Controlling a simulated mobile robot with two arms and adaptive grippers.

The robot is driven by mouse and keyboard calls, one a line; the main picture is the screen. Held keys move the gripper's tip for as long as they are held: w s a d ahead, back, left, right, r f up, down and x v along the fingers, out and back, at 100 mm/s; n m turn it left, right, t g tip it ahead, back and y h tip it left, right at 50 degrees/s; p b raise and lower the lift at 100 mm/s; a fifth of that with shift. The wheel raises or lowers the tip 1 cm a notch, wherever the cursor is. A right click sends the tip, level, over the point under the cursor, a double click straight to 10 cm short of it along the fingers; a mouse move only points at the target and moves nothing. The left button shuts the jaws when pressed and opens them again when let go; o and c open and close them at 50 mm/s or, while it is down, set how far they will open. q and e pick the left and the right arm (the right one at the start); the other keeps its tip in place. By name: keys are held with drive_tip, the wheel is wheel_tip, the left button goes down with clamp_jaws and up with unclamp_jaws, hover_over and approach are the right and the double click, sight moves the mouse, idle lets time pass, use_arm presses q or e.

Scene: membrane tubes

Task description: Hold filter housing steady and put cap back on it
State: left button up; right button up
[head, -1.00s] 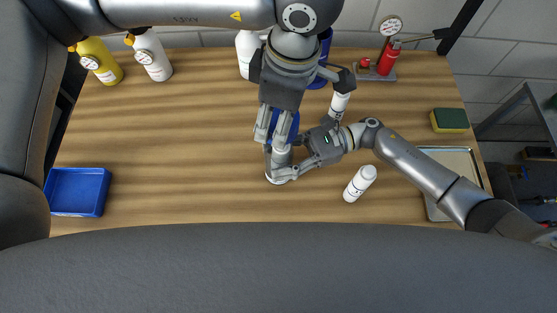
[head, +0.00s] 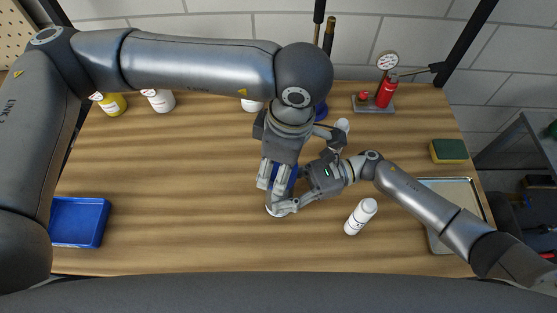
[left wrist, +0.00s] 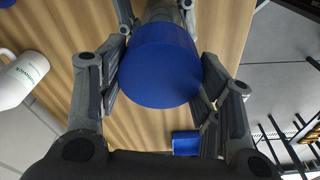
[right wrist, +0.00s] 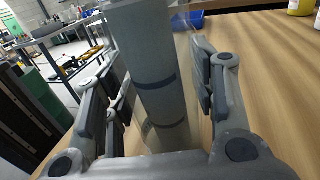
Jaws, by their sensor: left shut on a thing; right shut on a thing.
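My left gripper (head: 276,184) is shut on the blue cap (left wrist: 160,65), whose round top faces the left wrist camera. The filter housing is an upright grey cylinder with dark bands (right wrist: 158,85) in the right wrist view. My right gripper (head: 290,206) is shut around the housing from the right. In the head view the housing's pale base (head: 275,212) shows on the table below the fingers. The cap is directly above the housing, at its upper end. The join is hidden, so I cannot tell whether the cap is seated.
A white bottle (head: 361,216) stands to the right of the housing. A blue tray (head: 77,222) is at the table's left and a metal tray (head: 462,197) at the right. A red pump with a gauge (head: 384,94) stands at the back. The left middle of the table is clear.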

use_arm(q)
drive_tip(key=shift+f, duration=0.85)
drive_tip(key=shift+f, duration=0.55)
